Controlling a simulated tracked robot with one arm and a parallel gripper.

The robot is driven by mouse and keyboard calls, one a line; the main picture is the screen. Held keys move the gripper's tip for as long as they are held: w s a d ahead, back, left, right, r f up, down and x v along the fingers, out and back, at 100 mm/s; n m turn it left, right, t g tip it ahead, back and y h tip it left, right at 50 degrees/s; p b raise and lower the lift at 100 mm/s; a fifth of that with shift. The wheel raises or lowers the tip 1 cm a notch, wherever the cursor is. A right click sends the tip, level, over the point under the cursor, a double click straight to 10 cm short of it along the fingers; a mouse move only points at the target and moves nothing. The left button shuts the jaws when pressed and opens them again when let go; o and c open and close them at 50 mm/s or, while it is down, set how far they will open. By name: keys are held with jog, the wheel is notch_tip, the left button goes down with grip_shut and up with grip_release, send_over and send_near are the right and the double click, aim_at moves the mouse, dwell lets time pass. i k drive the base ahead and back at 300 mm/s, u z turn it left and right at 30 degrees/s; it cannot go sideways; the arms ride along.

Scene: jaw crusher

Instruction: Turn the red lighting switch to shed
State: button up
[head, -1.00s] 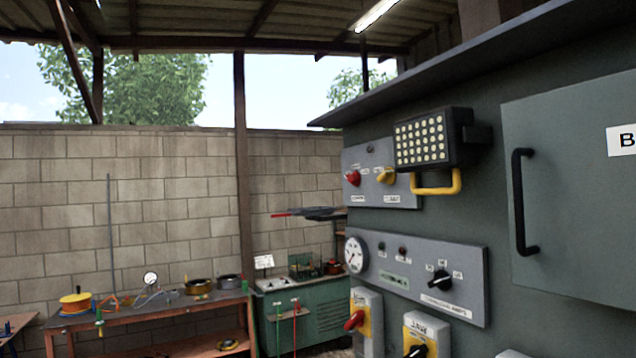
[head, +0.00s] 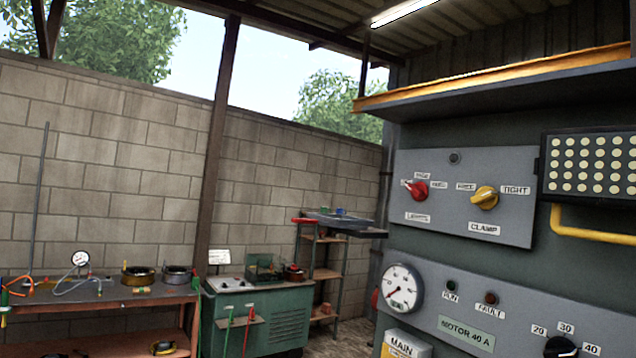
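The red lighting switch (head: 416,190) is a red rotary knob on the left of a grey panel (head: 462,222) on the dark cabinet. Its pointer end is toward the upper left. Small labels sit above it, too small to read surely, and a label below it seems to read "LIGHTS". A yellow knob (head: 484,197) marked "CLAMP" is to its right, with a "TIGHT" label at its right. My gripper is not in the view, so its distance from the switch does not show.
An LED floodlight (head: 590,166) with a yellow bracket (head: 590,226) sticks out right of the panel. A ledge (head: 500,84) overhangs above. Below are a round gauge (head: 402,287) and the motor panel (head: 500,310). A workbench (head: 110,293) and green cabinet (head: 258,318) stand at left.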

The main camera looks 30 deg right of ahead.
aim_at(419, 191)
jog(key=z, duration=0.1)
jog(key=i, duration=1.25)
jog(key=z, duration=0.7)
jog(key=i, duration=0.4)
jog(key=z, duration=0.35)
